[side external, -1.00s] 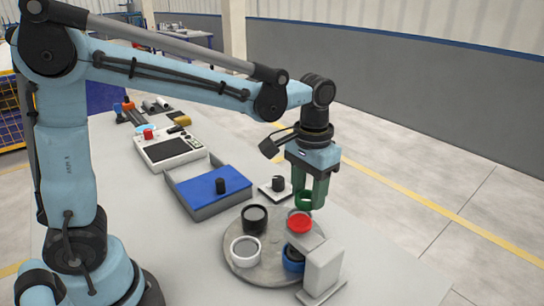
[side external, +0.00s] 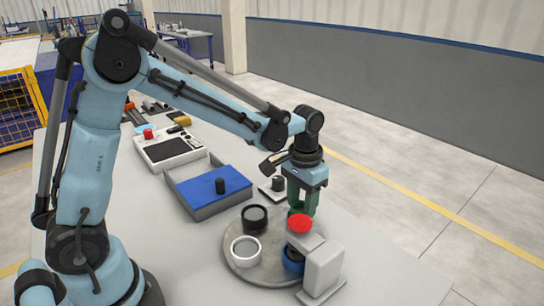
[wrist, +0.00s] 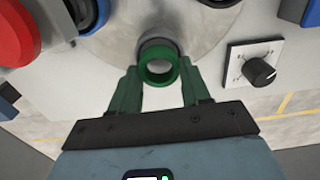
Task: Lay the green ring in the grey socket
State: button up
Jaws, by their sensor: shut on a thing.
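My gripper (side external: 302,205) is shut on the green ring and low over the far right edge of the round grey turntable (side external: 236,265). In the wrist view my gripper (wrist: 159,70) has its two green fingers on either side of the green ring (wrist: 158,78). The grey socket (wrist: 155,42) shows as a rim just beyond and partly behind the ring. The ring overlaps it in this view, and I cannot tell whether they touch. In the side view the fingers and the red cap hide the socket and most of the ring.
A grey stand (side external: 322,268) with a red cap (side external: 299,224) rises close in front of my gripper. The turntable carries a black ring (side external: 254,219), a white ring (side external: 246,250) and a blue ring (side external: 292,260). A knob plate (wrist: 252,66) and a blue-topped box (side external: 205,190) stand nearby.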

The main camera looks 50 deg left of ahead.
jog(key=shift+f, duration=0.55)
jog(key=o, duration=1.1)
notch_tip(320, 180, up, 12)
jog(key=s+a+f+t, duration=0.1)
jog(key=s+t, duration=0.2)
jog(key=s, duration=0.3)
jog(key=s+a+f+t, duration=0.2)
jog(key=s+t, duration=0.2)
jog(key=s, duration=0.2)
jog(key=shift+r, duration=0.1)
